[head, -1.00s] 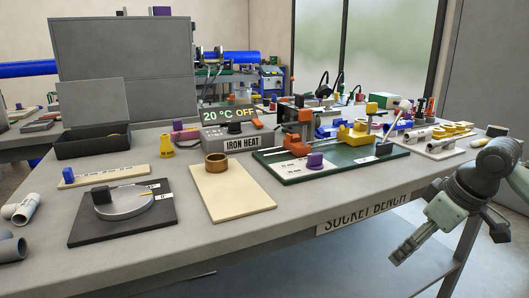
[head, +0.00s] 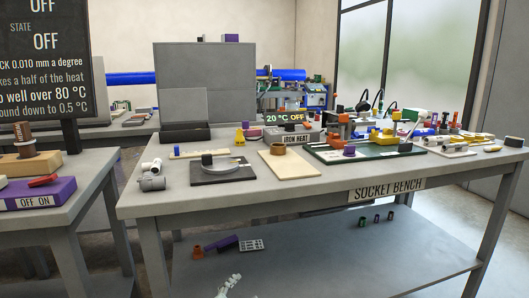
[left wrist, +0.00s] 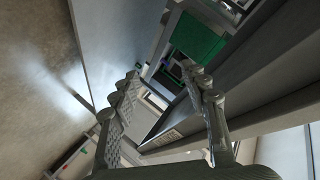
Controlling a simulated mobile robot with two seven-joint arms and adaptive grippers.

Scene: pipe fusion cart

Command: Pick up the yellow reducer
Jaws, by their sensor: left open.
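The yellow reducer (head: 240,138) stands upright toward the back of the socket bench, left of the iron heat box. It is small and partly blends with a purple piece behind it. My left gripper (left wrist: 164,88) is open and empty in the left wrist view, with bench framing and a green piece beyond its fingers. Pale fingertips (head: 230,286) show at the bottom edge of the head view, low in front of the bench and well away from the reducer; they appear to be my left gripper's. My right gripper is not in view.
The socket bench (head: 285,203) holds a dark turntable plate (head: 222,175), a tan board (head: 290,166) and a green fixture (head: 350,154). A lower shelf (head: 320,255) carries a few small parts. Another bench with a purple switch box (head: 38,194) stands at left, with floor between.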

